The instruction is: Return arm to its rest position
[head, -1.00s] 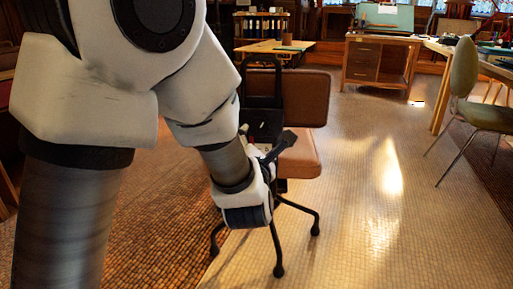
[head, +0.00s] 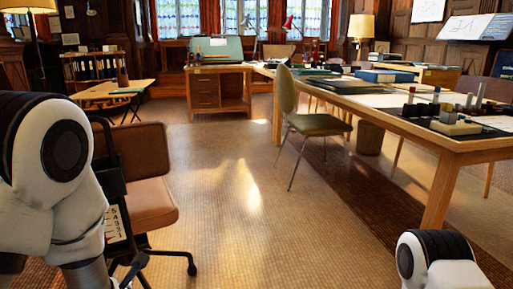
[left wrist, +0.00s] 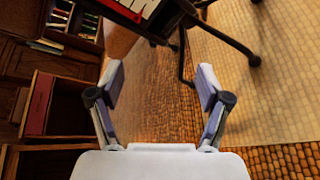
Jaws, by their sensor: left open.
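My left arm comes in from the left edge of the head view, close to the brown office chair (head: 152,205). My left gripper (left wrist: 162,80) is open and empty in the left wrist view, its two fingers spread above the brown tiled floor (left wrist: 160,112). In the head view the left gripper is low at the lower left, mostly cut off or hidden by the arm. A white and black part of my right arm shows at the bottom right of the head view. My right gripper is out of view.
A black item with a white label (head: 116,222) is by the chair. The chair's dark legs (left wrist: 222,36) are just beyond the left fingers. A long table (head: 440,138) with drafting things stands at right, a green chair (head: 318,124) beside it. The middle floor (head: 235,215) is clear.

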